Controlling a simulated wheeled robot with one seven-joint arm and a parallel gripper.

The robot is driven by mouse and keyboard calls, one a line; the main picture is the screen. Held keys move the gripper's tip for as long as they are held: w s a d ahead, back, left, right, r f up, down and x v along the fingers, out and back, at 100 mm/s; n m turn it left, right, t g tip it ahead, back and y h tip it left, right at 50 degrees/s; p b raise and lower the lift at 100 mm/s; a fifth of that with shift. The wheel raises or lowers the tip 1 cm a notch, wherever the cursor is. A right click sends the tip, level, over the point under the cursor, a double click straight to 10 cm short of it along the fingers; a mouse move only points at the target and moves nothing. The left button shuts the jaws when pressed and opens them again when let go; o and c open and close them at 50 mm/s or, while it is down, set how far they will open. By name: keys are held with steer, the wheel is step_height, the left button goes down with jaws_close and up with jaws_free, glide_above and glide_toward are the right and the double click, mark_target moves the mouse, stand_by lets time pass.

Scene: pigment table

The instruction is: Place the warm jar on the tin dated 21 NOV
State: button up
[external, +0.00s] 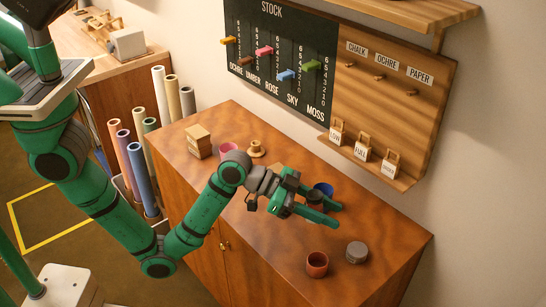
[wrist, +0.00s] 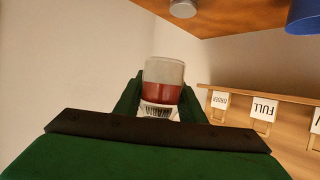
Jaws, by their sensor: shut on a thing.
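My gripper (external: 334,214) is above the front right part of the wooden cabinet top. In the wrist view it is shut on a jar (wrist: 164,95) with a pale end, a red band and a white label. The held jar is not clear in the external view. A round grey tin (external: 357,251) stands on the cabinet near the right edge, apart from the gripper; a grey round thing (wrist: 183,8) shows at the wrist view's top. No date is readable, so I cannot tell which tin is 21 NOV.
A red-brown pot (external: 317,265) stands left of the grey tin. A blue jar (external: 324,188) is close behind the gripper. A wall board (external: 390,105) rises behind.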

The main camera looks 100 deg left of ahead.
steer(key=w+f, duration=0.3)
steer(key=w, duration=0.1)
steer(key=w+f, duration=0.3)
steer(key=w, duration=0.2)
steer(key=w+a+f, duration=0.1)
steer(key=w+f, duration=0.2)
steer(key=w, duration=0.1)
steer(key=shift+w+a+f, duration=0.1)
steer(key=shift+w+f, duration=0.15)
steer(key=shift+f, duration=1.65)
steer(key=shift+f, duration=0.1)
steer(key=o, duration=1.1)
